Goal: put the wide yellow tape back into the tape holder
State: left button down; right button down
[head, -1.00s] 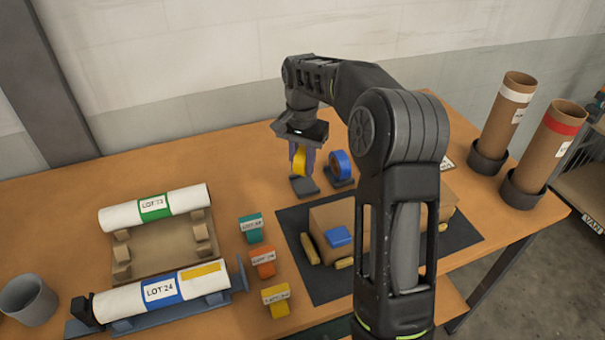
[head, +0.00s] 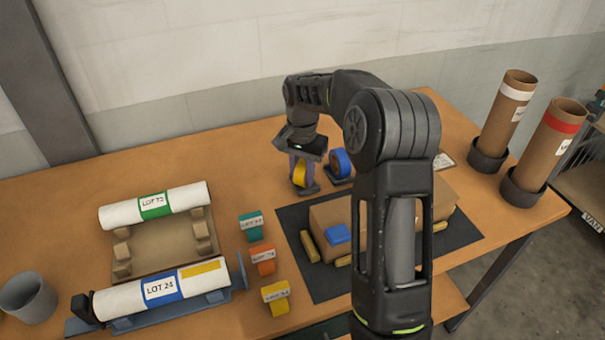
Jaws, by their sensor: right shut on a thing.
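The wide yellow tape (head: 300,174) is between the fingers of my right gripper (head: 302,171), which is shut on it. The tape stands upright, low over a dark tape holder (head: 308,189) behind the mat. I cannot tell whether the tape rests in the holder, since the fingers partly cover both. A blue tape (head: 340,162) stands in a second dark holder (head: 342,181) just to the right. My left gripper is not in view.
A cardboard box (head: 325,217) with a blue block (head: 338,233) sits on a dark mat (head: 310,285). Teal, orange and yellow labelled blocks (head: 263,261) stand left of it. White rolls (head: 160,205) lie farther left. Cardboard tubes (head: 502,115) stand at right.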

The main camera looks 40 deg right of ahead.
aim_at(303, 164)
jog(key=shift+s+f, duration=0.1)
jog(key=shift+f, duration=0.05)
jog(key=c, duration=1.2)
grip_release()
jog(key=shift+f, duration=0.15)
jog(key=shift+o, duration=0.2)
jog(key=shift+s+f, duration=0.1)
jog(key=shift+s, duration=0.05)
jog(key=shift+r+p, duration=0.35)
jog(key=shift+r, duration=0.25)
jog(key=r, duration=1.2)
jog(key=shift+w+r, duration=0.2)
jog(key=shift+r, duration=0.05)
